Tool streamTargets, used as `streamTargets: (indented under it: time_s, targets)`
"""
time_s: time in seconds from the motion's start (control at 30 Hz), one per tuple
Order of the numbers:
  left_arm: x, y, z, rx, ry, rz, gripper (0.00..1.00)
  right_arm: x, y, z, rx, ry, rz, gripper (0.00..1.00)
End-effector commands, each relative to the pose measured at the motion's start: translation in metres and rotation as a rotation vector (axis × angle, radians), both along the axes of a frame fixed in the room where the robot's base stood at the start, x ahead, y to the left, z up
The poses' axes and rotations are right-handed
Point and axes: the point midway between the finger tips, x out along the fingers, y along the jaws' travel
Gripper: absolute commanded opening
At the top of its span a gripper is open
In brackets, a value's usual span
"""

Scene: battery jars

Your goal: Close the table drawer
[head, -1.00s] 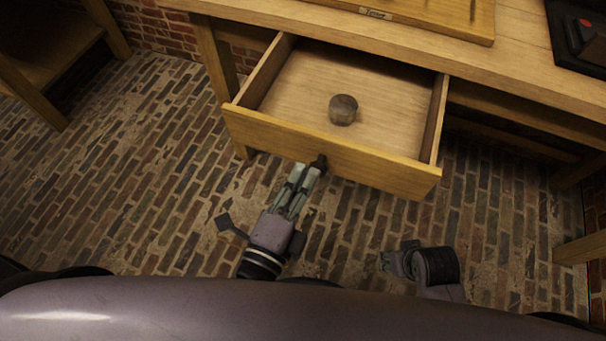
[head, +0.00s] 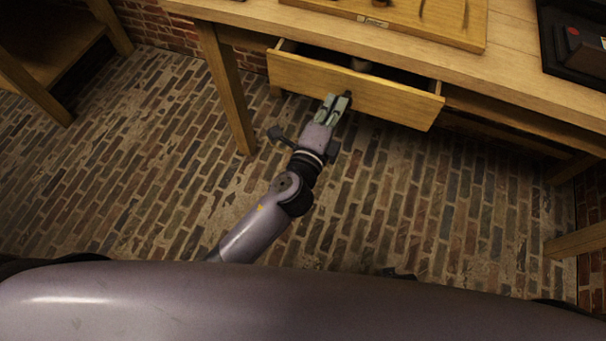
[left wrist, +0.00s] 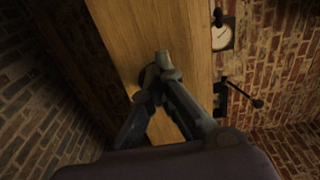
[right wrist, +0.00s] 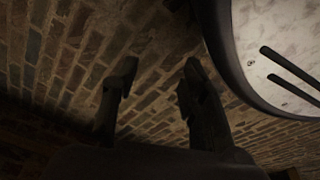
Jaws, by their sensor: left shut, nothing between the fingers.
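The table drawer (head: 345,86) is a wooden drawer under the table top (head: 300,22), now only partly open. A narrow dark gap shows behind its front, with part of a round object (head: 361,66) inside. My left gripper (head: 340,98) is shut and empty, its fingertips at the drawer front beside the dark knob (head: 350,92). In the left wrist view the fingertips (left wrist: 160,62) meet the wooden front at the knob, which they partly hide. My right gripper is out of the head view; in the right wrist view its fingers (right wrist: 158,80) stand apart with nothing between them.
A wooden tray (head: 400,20) and a black case (head: 575,45) are on the table top. A table leg (head: 228,90) stands left of the drawer. Another wooden piece of furniture (head: 60,65) is at the far left. The brick floor (head: 120,190) is clear.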

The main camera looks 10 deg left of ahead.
Motion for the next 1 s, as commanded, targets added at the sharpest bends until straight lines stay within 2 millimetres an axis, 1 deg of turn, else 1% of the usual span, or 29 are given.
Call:
streamTargets:
  time_s: [0.03, 0.2, 0.4, 0.6, 1.0]
  targets:
    - [0.014, -0.004, 0.001, -0.002, -0.003, 0.0, 0.0, 0.0, 0.0, 0.0, 0.0, -0.001, 0.0, 0.4]
    - [0.048, -0.013, 0.0, 0.0, -0.002, -0.001, 0.0, 0.005, 0.001, 0.004, 0.001, -0.005, -0.001, 0.4]
    - [0.074, -0.02, -0.001, 0.0, 0.0, 0.0, 0.0, 0.012, 0.002, 0.013, 0.001, -0.01, -0.002, 0.4]
    - [0.086, -0.023, -0.001, -0.001, 0.0, -0.001, 0.0, 0.017, 0.002, 0.019, 0.001, -0.016, -0.003, 0.4]
    - [0.09, -0.023, 0.002, -0.002, -0.004, 0.001, 0.0, 0.016, 0.002, 0.02, 0.001, -0.012, -0.004, 0.4]
